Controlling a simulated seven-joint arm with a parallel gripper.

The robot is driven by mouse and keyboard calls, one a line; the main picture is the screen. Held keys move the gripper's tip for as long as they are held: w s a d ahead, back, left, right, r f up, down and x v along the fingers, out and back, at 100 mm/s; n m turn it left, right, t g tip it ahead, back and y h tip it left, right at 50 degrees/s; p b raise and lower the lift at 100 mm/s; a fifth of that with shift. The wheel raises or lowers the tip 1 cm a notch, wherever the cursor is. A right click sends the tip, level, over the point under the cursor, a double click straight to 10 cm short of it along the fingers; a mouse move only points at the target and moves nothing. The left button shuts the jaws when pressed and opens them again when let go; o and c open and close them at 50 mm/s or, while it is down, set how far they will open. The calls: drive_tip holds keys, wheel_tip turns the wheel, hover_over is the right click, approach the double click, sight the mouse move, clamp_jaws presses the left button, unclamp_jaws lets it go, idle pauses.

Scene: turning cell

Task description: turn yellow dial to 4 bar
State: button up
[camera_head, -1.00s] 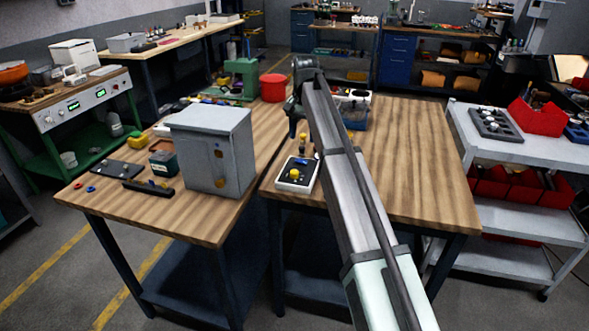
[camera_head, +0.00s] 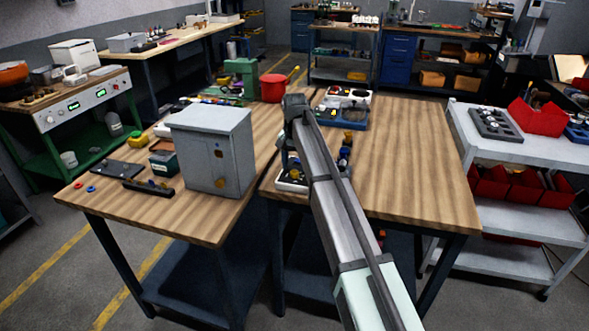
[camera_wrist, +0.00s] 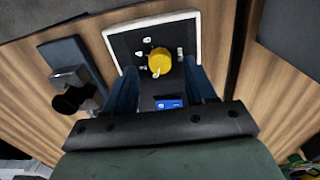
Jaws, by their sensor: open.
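The yellow dial (camera_wrist: 160,61) sits on a black panel face (camera_wrist: 130,43) with a white border, in the upper middle of the wrist view. A pale pointer mark shows on the dial's lower left edge. Small white marks lie to its left; their values are too small to read. A small blue display (camera_wrist: 170,103) is below the dial. My gripper (camera_wrist: 159,72) is open, its two blue fingers on either side of the dial; I cannot tell whether they touch it. In the head view my arm hides most of the panel (camera_head: 289,186) and my gripper.
A grey cabinet (camera_head: 213,150) stands left of the panel on the wooden bench (camera_head: 415,165). In the wrist view, a metal fitting with a black end (camera_wrist: 74,88) sits on a plate left of the panel. A blue tray (camera_head: 343,122) lies farther back. The bench's right side is clear.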

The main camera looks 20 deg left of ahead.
sight(295, 174)
drive_tip(key=shift+f, duration=1.2)
clamp_jaws()
